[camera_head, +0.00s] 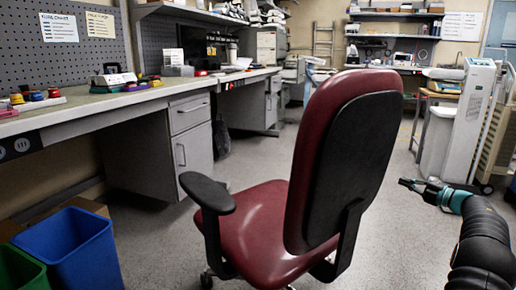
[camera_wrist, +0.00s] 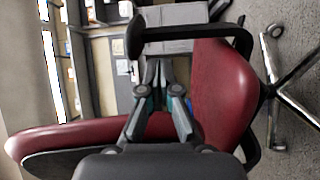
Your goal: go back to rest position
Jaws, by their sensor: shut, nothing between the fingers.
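My gripper (camera_head: 409,184) is at the right of the head view, at the end of my black arm, with its fingers pointing left toward the chair. In the wrist view my gripper (camera_wrist: 160,64) is shut and empty, its fingertips together. A red office chair (camera_head: 258,222) with a black back shell stands in the middle of the head view, left of my gripper and apart from it. The same chair (camera_wrist: 222,85) shows sideways in the wrist view, behind the fingers.
A long workbench (camera_head: 150,98) with drawers runs along the left wall. A blue bin (camera_head: 72,250) and a green bin (camera_head: 20,270) stand at the lower left. A white upright machine (camera_head: 473,115) stands at the right. The floor (camera_head: 395,240) between chair and arm is clear.

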